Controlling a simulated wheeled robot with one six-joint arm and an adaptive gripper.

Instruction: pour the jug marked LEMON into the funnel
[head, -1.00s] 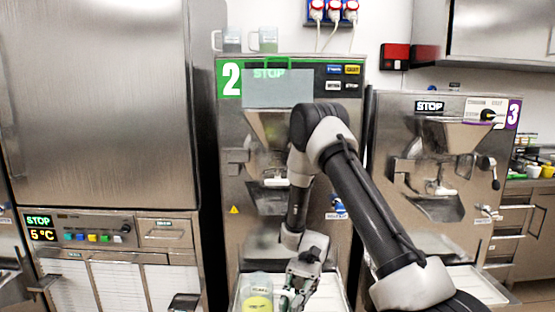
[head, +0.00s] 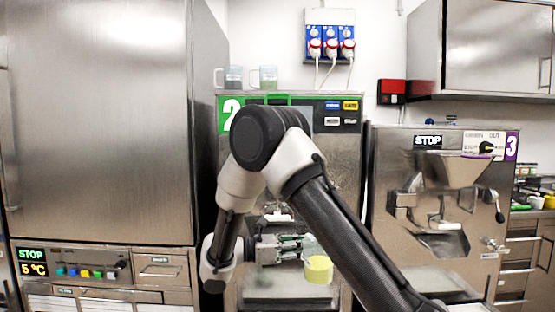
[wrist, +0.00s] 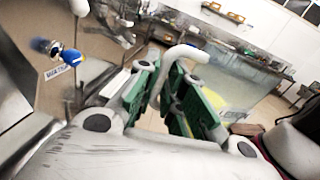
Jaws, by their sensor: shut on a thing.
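The clear jug with yellow content (head: 319,269) hangs in front of the number 2 freezer in the head view, roughly upright. In the wrist view the see-through jug (wrist: 240,85) shows blurred, slanted lettering that looks like LEMON, and a pale handle (wrist: 185,53). My gripper (head: 296,247) reaches in from the left of the jug and is shut on it at the handle. Its green pads flank the handle in the wrist view (wrist: 168,92). The number 2 freezer's funnel is hidden behind my arm in the head view.
Two other jugs (head: 233,78) (head: 264,77) stand on top of the number 2 freezer (head: 347,150). The number 3 freezer (head: 385,150), with its own hopper (head: 462,172), stands right. A tall steel cabinet (head: 100,120) stands left.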

